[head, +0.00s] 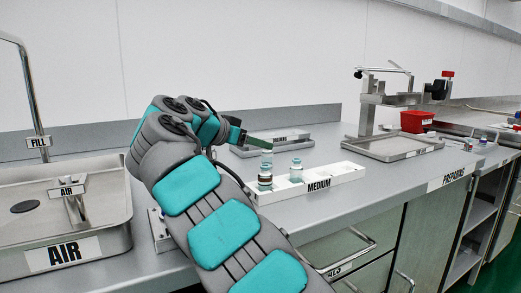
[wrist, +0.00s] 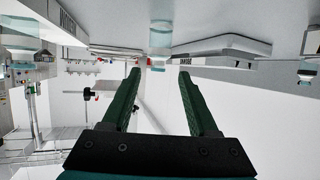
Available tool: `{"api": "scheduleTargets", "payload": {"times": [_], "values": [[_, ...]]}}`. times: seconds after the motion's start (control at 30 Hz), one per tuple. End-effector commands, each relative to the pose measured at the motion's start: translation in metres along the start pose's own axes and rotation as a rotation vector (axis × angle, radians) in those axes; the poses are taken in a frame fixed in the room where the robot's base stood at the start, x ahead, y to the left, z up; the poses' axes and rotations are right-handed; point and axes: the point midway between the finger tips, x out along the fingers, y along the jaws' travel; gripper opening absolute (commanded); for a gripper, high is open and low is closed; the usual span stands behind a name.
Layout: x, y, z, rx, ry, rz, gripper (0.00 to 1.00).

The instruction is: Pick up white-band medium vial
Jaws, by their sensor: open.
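The white medium rack (head: 345,175) stands on the bench and holds glass vials. A front vial with a dark band (head: 265,182) is at its left end. A second vial (head: 266,160) shows just behind and above it, and another (head: 296,170) stands to the right. I cannot tell for sure which band is white. My gripper (head: 268,147) is open, its green fingers at the top of the second vial. In the wrist view, the picture is upside down; the open fingers (wrist: 159,72) point toward a pale clear vial (wrist: 160,38) seen ahead, between their lines. Contact cannot be told.
A metal tray (head: 272,146) lies behind the rack. A stand with a tray (head: 395,150) and a red box (head: 417,121) are at the right. Bench right of the rack is clear.

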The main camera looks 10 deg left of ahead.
Motion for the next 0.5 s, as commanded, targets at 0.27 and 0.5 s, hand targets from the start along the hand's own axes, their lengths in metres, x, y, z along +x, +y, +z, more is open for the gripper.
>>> {"api": "scheduleTargets", "payload": {"times": [0.27,0.5], "values": [[0.025,0.001,0.002,0.001,-0.002,0.006,0.60],[0.039,0.001,0.003,0.001,-0.001,0.002,0.60]]}}
